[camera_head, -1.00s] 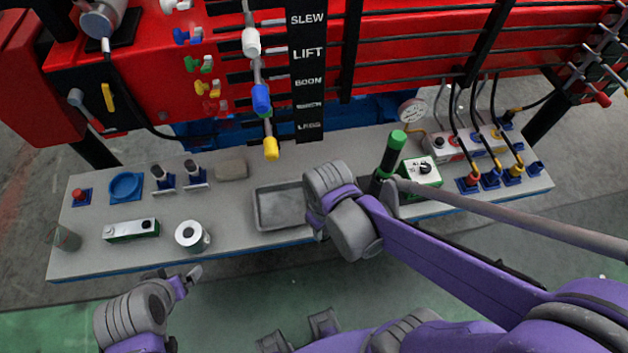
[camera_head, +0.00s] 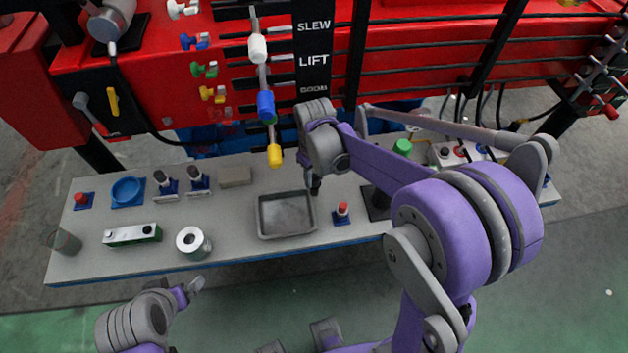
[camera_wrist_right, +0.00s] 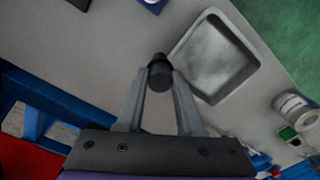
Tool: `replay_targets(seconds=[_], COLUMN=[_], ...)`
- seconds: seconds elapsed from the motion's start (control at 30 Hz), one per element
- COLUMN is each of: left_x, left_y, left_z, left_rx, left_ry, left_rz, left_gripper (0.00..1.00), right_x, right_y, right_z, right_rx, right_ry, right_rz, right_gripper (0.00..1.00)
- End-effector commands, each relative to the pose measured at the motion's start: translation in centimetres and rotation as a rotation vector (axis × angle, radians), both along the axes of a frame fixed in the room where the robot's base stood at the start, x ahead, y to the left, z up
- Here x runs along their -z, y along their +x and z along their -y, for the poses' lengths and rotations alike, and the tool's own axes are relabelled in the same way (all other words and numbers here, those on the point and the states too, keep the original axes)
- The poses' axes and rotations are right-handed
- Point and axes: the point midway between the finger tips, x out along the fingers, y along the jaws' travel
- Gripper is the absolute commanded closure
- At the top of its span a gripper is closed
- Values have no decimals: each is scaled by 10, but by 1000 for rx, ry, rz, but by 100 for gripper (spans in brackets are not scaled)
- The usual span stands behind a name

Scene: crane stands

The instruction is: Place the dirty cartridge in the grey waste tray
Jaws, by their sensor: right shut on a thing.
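The grey waste tray (camera_head: 287,236) lies on the bench, and I see nothing in it. It also shows in the right wrist view (camera_wrist_right: 218,58). My right gripper (camera_head: 314,184) is just beyond the tray's right rear corner. It is shut on a small dark cylindrical cartridge (camera_wrist_right: 159,74), pinched between the fingertips and apart from the tray's inside. In the head view the cartridge is a small dark shape at the fingertips, partly hidden. My left gripper (camera_head: 189,290) is in front of the bench, away from the tray; its jaw opening is unclear.
A red-topped part on a blue base (camera_head: 342,214) stands right of the tray. A metal tin (camera_head: 193,243) and a green-and-white box (camera_head: 132,235) stand to the left. A brown block (camera_head: 235,177) lies behind. The lever with the yellow tip (camera_head: 274,155) hangs above.

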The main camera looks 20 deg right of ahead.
Motion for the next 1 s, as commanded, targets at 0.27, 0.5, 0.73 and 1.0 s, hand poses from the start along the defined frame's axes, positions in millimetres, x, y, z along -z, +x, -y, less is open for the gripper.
replay_targets(seconds=[0.27, 0.5, 0.73, 1.0], left_x=[24, 23, 25, 25], left_y=[-6, -6, -6, -7], left_z=[0, 0, 0, 0], left_rx=[0, 0, 0, 0], left_ry=[0, 0, 0, 0], left_rz=[-12, -11, -12, -12], left_gripper=[0, 0, 0, 0], right_x=[36, 35, 38, 38], right_y=[5, 6, 5, 5], right_z=[1, 1, 1, 1], right_rx=[0, 0, 0, 1], right_ry=[0, 0, 0, 0], right_rz=[-2, 0, 0, 0], right_gripper=[100, 100, 52, 34])
